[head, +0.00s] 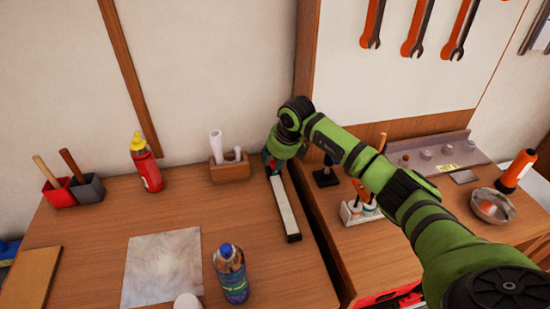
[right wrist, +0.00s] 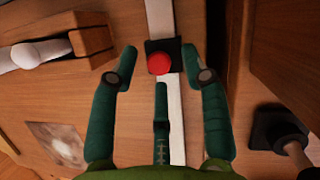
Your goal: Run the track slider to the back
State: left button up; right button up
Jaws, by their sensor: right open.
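The track (head: 287,212) is a long pale rail with dark ends on the wooden desk, running from near the back towards the front. The slider is a black block with a round red knob (right wrist: 160,63), seen on the pale rail (right wrist: 160,18) in the right wrist view. My right gripper (head: 273,163) is over the far part of the track and hides much of it in the head view. In the right wrist view its green fingers (right wrist: 159,66) are open, with the knob between or just beyond the tips. Contact cannot be told. My left gripper is out of view.
A wooden holder (head: 230,172) with white rolls stands left of the track. A black stand (head: 325,176) and a tool holder (head: 360,211) are to the right. A bottle (head: 231,274) stands nearer the front, beside a grey mat (head: 163,270).

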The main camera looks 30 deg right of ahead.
jog(key=shift+c, duration=0.4)
grip_shut()
jog(key=shift+w+f+b, duration=0.15)
jog(key=shift+w+b, duration=0.2)
jog(key=shift+b, duration=0.15)
jog(key=w+b, duration=0.3)
jog(key=shift+d+f, duration=0.15)
jog(key=shift+d, duration=0.25)
jog(key=shift+w+d+r, duration=0.1)
jog(key=shift+w+r, duration=0.1)
jog(key=shift+w, duration=0.2)
jog(key=shift+r, duration=0.1)
jog(key=shift+o, duration=0.4)
grip_release()
